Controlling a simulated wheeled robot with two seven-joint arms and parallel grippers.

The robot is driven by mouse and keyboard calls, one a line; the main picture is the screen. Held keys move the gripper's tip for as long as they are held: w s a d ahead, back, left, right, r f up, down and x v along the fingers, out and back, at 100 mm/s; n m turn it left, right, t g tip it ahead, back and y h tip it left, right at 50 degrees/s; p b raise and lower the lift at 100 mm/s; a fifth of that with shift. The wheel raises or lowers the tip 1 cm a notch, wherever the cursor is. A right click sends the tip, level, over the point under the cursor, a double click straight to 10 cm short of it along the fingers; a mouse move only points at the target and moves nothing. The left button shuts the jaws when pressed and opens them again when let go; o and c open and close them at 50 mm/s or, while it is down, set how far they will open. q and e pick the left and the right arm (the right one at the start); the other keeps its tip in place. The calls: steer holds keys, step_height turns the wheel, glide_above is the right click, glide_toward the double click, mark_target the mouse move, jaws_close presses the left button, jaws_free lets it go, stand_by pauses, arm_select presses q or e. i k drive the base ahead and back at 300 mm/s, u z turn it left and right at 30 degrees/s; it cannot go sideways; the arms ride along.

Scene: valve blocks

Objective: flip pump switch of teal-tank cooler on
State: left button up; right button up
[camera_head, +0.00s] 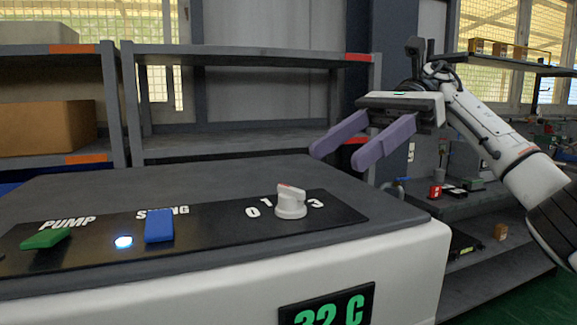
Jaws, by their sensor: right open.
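The cooler (400,255) stands in front of me, a white body with a dark grey top. Its sloped black panel carries a green rocker switch (46,239) under the word PUMP at the left. A blue rocker switch (159,226) sits by a partly covered label ending in NG. A white knob (290,202) stands at the right among the numbers 0, 1 and 3. No teal tank shows. My right gripper (336,152) is open and empty, with its purple fingers above the right rear of the cooler, apart from it. My left gripper is not in view.
A small lamp (123,242) glows bluish white between the two switches. A green display (327,308) reads 32 C on the front. Grey shelves (250,147) stand behind, with a cardboard box (48,127) at the left. The space above the panel is clear.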

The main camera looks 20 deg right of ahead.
mark_target(48, 238)
steer(key=k, duration=1)
